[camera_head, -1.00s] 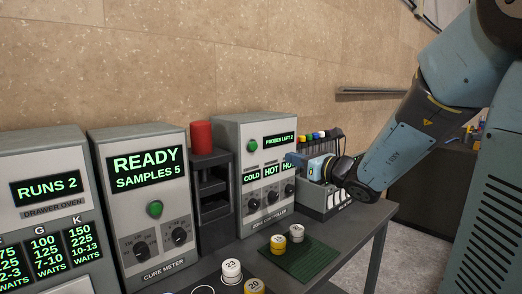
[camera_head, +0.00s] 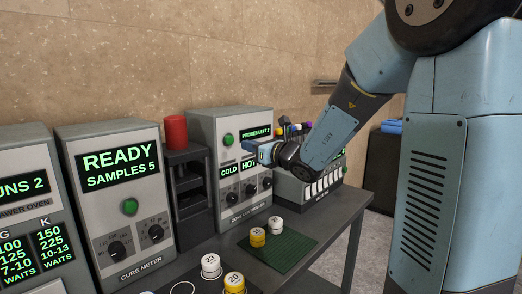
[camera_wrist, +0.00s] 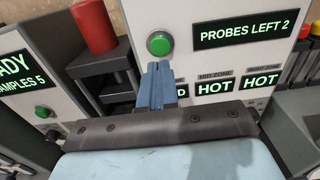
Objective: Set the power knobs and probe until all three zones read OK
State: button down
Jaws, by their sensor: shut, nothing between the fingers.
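The zone controller (camera_head: 203,128) is a grey box with a green probe button (camera_head: 228,139), a display reading PROBES LEFT 2, and three zone displays. The left zone reads COLD (camera_head: 228,172). In the wrist view the mid zone reads HOT (camera_wrist: 215,87) and the right zone reads HOT (camera_wrist: 262,80). Three dark power knobs (camera_head: 250,189) sit below the displays; their settings are too small to read. My gripper (camera_head: 250,149) is shut and empty in front of the panel. In the wrist view its fingertips (camera_wrist: 157,68) are just below the button and partly cover the left display.
The cure meter (camera_head: 110,205) reads READY, SAMPLES 5, at the left. A dark rack with a red cylinder (camera_head: 175,132) stands between it and the controller. White and yellow numbered pots (camera_head: 257,237) stand on the table and green mat (camera_head: 290,258). A switch box stands right of the controller.

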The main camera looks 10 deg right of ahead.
aim_at(231, 140)
jog(key=shift+x, duration=2.95)
jog(key=shift+d, duration=0.1)
